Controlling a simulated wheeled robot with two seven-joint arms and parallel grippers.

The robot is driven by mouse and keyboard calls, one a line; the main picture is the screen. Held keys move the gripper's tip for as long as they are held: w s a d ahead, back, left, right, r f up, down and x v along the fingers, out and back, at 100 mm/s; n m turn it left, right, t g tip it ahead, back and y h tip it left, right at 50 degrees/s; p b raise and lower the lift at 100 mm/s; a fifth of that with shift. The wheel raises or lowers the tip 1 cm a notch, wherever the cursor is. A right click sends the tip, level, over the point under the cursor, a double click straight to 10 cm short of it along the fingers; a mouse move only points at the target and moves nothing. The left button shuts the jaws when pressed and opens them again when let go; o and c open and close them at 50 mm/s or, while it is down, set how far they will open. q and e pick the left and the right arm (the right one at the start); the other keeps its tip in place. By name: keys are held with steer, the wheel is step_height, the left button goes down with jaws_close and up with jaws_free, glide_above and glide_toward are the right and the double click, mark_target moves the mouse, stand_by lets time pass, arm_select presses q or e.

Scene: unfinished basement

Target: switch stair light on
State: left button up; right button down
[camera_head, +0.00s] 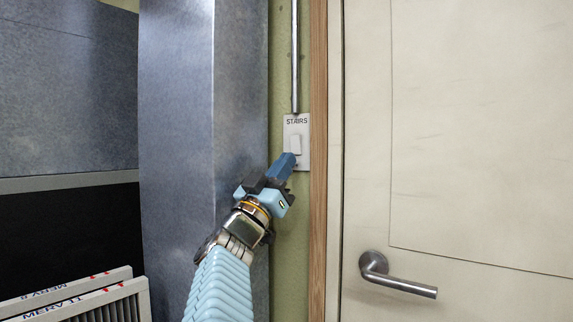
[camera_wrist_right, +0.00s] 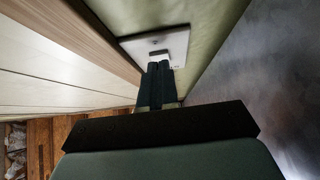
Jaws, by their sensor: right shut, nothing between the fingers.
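The white stair light switch plate (camera_head: 303,128), labelled STAIRS, is fixed on the narrow green wall strip, with a white rocker (camera_head: 296,144) in its middle. My right gripper (camera_head: 290,156) is shut and empty, its blue fingertips at the lower part of the rocker. In the right wrist view the shut fingers (camera_wrist_right: 160,70) reach the plate (camera_wrist_right: 140,47) and overlap the rocker's near end (camera_wrist_right: 176,53). I cannot tell whether they touch it or which way the rocker is tilted. My left gripper is not in view.
A wooden door frame (camera_head: 318,220) stands just right of the plate, then a pale door (camera_head: 480,130) with a metal lever handle (camera_head: 400,284). A metal duct (camera_head: 175,120) is close on the left. A conduit (camera_head: 295,60) runs above the plate. Filters (camera_head: 85,296) stand lower left.

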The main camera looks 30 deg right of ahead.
steer(key=b+v, duration=0.2)
steer(key=v, duration=1)
steer(key=shift+a+f+b, duration=0.15)
steer(key=shift+f+b, duration=0.1)
steer(key=shift+b, duration=0.15)
steer(key=shift+s, duration=0.1)
